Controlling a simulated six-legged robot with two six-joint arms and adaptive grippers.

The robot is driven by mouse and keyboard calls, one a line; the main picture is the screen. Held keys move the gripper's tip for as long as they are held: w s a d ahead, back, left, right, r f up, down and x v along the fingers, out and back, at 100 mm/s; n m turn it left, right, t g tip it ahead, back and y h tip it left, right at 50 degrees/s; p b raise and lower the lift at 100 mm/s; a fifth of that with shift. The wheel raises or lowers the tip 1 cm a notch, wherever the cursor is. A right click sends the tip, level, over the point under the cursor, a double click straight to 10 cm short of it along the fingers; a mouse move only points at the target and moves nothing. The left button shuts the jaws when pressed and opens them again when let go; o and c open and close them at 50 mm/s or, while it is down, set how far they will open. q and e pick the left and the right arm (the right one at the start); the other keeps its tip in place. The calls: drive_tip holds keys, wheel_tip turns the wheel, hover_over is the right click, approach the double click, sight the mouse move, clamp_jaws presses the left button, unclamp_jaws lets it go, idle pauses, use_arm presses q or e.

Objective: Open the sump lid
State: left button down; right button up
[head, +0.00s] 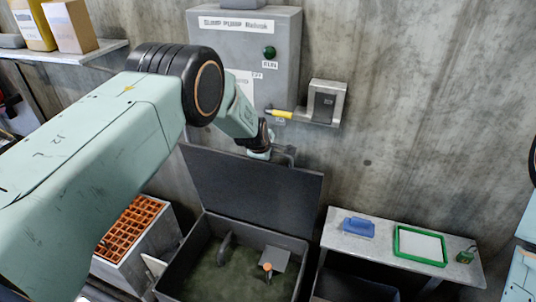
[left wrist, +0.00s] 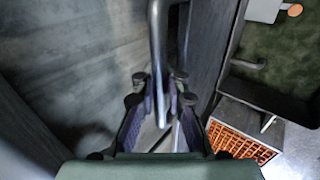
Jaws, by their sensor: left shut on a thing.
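The sump lid (head: 250,188) is a dark grey panel. It stands steeply raised along the back edge of the sump tank (head: 300,262), near the concrete wall. The tank is uncovered and murky green inside. My left gripper (head: 263,150) is at the top edge of the lid, partly hidden by its own wrist. In the left wrist view the left gripper (left wrist: 160,98) is shut on a metal bar handle (left wrist: 157,45), with the lid (left wrist: 208,45) to its right. My right gripper is not in view.
A grey pump control box (head: 285,50) and a small bracket with a yellow-handled tool (head: 283,114) are on the wall above. An orange grate (head: 130,225) is at the left. A bench (head: 350,245) with a blue item and green tray stands right of the tank.

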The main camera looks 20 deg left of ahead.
use_arm(q)
drive_tip(key=shift+w+a+r, duration=0.1)
drive_tip(key=shift+w+r, duration=0.4)
drive_tip(key=shift+w, duration=0.3)
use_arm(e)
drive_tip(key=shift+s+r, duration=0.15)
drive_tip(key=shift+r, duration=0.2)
use_arm(q)
drive_tip(key=shift+w, duration=0.1)
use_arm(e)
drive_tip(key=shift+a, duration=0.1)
use_arm(q)
drive_tip(key=c, duration=1.8)
unclamp_jaws()
drive_tip(key=o, duration=0.4)
drive_tip(key=shift+s, duration=0.35)
drive_tip(key=shift+f, duration=0.1)
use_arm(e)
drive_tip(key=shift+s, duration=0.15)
use_arm(q)
drive_tip(key=shift+f, duration=0.2)
